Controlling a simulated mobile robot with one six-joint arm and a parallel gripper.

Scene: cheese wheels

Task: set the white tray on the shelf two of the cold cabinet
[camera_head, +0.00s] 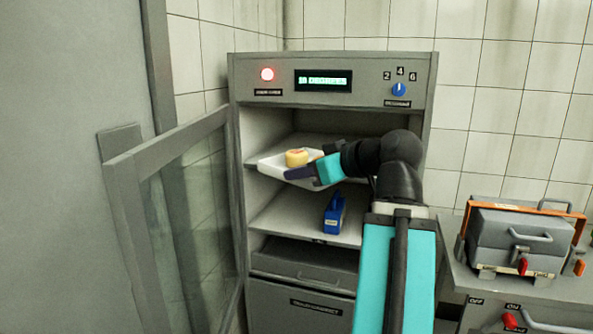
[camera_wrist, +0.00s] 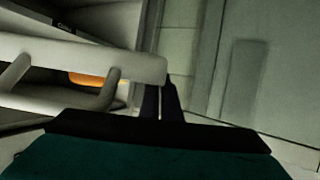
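The white tray (camera_head: 270,167) is at the upper shelf (camera_head: 328,142) of the open cold cabinet (camera_head: 236,130), its near side at the shelf's front. I cannot tell whether it rests on the shelf. A yellow cheese wheel (camera_head: 296,158) sits on the tray. My gripper (camera_head: 302,173) is at the tray's near right side, its dark fingers against it. In the wrist view my fingers (camera_wrist: 161,98) are close together at the end of the tray's pale handle bar (camera_wrist: 90,58) and look shut on it; their tips are partly hidden. The orange-yellow cheese (camera_wrist: 86,79) shows behind the bar.
A blue object (camera_head: 334,214) stands on the lower shelf (camera_head: 285,215). The glazed cabinet door (camera_head: 185,205) is swung open at the left. A grey appliance with an orange handle (camera_head: 515,240) stands on the counter at the right. A drawer (camera_head: 300,265) lies below the shelves.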

